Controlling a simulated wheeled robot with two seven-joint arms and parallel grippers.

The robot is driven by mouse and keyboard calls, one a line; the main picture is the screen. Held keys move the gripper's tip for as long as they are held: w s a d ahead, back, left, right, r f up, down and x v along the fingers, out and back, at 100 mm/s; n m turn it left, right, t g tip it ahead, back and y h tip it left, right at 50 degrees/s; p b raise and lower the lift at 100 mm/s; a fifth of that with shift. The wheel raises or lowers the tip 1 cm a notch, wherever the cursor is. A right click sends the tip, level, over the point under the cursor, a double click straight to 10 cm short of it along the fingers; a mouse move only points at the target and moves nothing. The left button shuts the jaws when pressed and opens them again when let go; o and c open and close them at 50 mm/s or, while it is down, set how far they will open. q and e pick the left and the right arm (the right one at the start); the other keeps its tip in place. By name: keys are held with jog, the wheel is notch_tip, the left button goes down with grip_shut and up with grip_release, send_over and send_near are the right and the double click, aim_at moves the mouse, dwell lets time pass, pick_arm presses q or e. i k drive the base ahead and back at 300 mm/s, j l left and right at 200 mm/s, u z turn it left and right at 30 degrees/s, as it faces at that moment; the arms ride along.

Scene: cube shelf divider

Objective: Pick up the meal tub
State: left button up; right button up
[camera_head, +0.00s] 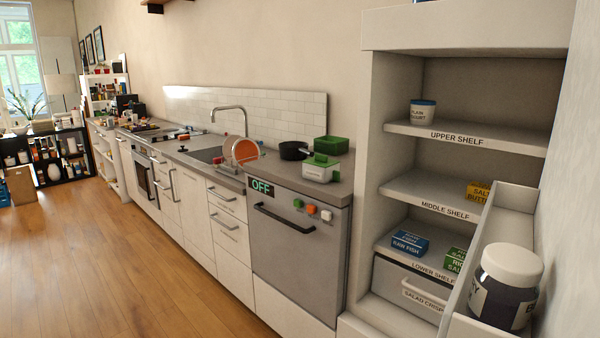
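A white tub with a green top (320,169) stands on the right end of the kitchen counter, near the front edge above the dishwasher. It looks like the meal tub, but I see no readable label on it. A green open box (331,145) stands just behind it. Neither of my grippers shows in the head view.
An open fridge (378,130) with labelled shelves stands right of the counter; its door (487,245) holds a large white-lidded jar (507,285). A dishwasher (298,245) marked OFF is under the counter. The wooden floor (120,265) in front is clear.

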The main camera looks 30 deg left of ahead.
aim_at(313, 172)
jog(key=i+j+z, duration=0.1)
jog(key=j, duration=0.85)
jog(key=i+j+z, duration=0.15)
jog(key=j, duration=0.85)
jog(key=i+j+z, duration=0.1)
jog(key=j, duration=0.9)
